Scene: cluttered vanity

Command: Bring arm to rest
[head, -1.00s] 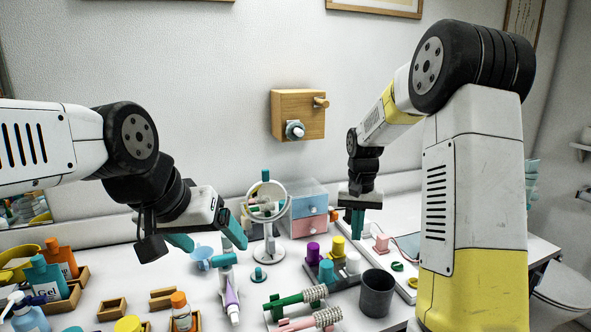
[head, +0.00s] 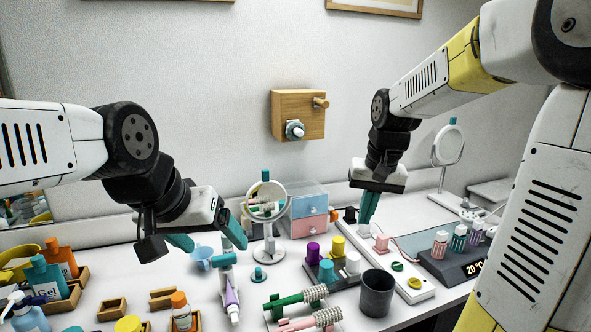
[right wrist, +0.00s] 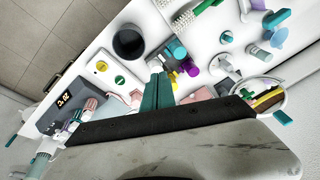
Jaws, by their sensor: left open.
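My left gripper (head: 208,238) is open and empty, with its teal fingers spread wide above the left middle of the white vanity top. My right gripper (head: 368,208) hangs over the vanity behind the grey cup, its teal fingers pointing down. Its fingers lie side by side in the right wrist view (right wrist: 158,92), with nothing seen between them. My right arm reaches in from the upper right of the head view.
A grey cup (head: 377,293) stands front right. A round mirror (head: 268,203) and a drawer box (head: 307,212) stand behind. A white panel with buttons (head: 413,284) and a dark display unit (head: 462,270) lie right. Bottles and wooden trays (head: 112,309) crowd the left.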

